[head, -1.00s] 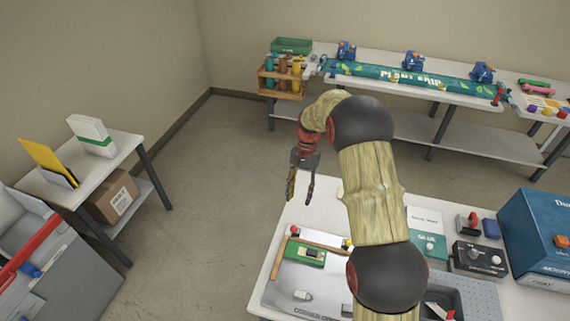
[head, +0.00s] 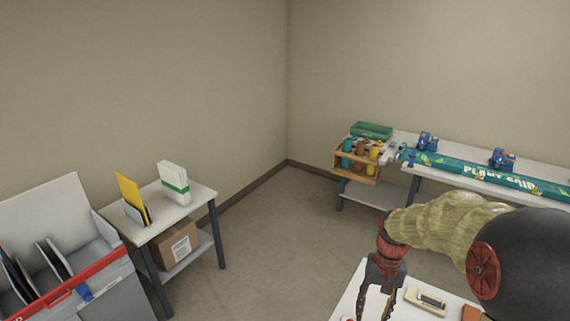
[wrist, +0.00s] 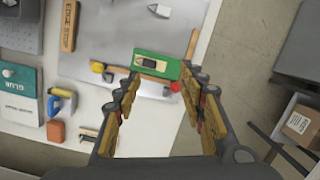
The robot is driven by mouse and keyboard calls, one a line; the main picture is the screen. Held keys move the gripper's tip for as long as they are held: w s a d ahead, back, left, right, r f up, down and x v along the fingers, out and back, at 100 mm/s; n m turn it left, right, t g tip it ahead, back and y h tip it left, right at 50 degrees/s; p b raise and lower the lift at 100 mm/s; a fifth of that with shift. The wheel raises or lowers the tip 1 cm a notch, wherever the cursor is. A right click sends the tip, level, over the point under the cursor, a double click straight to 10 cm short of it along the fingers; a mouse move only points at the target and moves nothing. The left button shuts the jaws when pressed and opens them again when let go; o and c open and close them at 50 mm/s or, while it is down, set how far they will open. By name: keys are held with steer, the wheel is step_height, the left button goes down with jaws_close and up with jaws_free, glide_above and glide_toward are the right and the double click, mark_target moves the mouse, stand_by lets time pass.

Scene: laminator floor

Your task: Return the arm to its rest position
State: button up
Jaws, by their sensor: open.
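My gripper (head: 375,301) hangs pointing down at the lower right of the head view, with its fingers apart and nothing between them. In the wrist view my gripper (wrist: 160,92) shows two spread fingers with tan pads. Below it is the near white table (wrist: 104,90), whose corner also shows in the head view (head: 347,290).
A side table (head: 192,203) stands left. Floor between is clear.

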steer(key=s+a+r+n+t+b, duration=0.1)
steer(key=s+a+r+t+b, duration=0.1)
steer(key=s+b, duration=0.4)
steer(key=s+a+r+n+t+h+b, duration=0.1)
steer(key=s+t+b, duration=0.4)
steer(key=s, duration=0.7)
step_height(320, 180, up, 2)
steer(key=shift+s+a+r+n+b, duration=0.1)
steer(key=shift+s+a+n+b, duration=0.3)
steer(key=shift+a+n+b, duration=0.35)
steer(key=shift+a, duration=0.1)
